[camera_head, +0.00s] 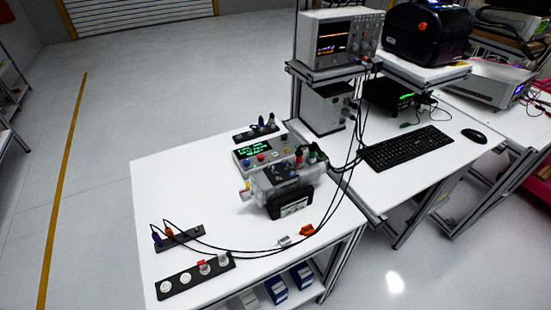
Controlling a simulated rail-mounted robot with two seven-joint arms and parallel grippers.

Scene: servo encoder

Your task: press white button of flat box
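The flat box (240,157) is light grey and lies on the white table. It has a green-lit display (254,149) on its top left part. Small red and blue round parts sit along its front side. I cannot make out a white button on it at this size. A clear and black device (281,183) stands right in front of the box and hides part of it. Neither of my grippers shows in this view.
Black strips with plugs lie at the front left (181,239) and behind the box (256,132). A black strip with round pale parts (194,276) is at the front edge. Black cables cross the table's front and right side. The table's left part (170,190) is clear.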

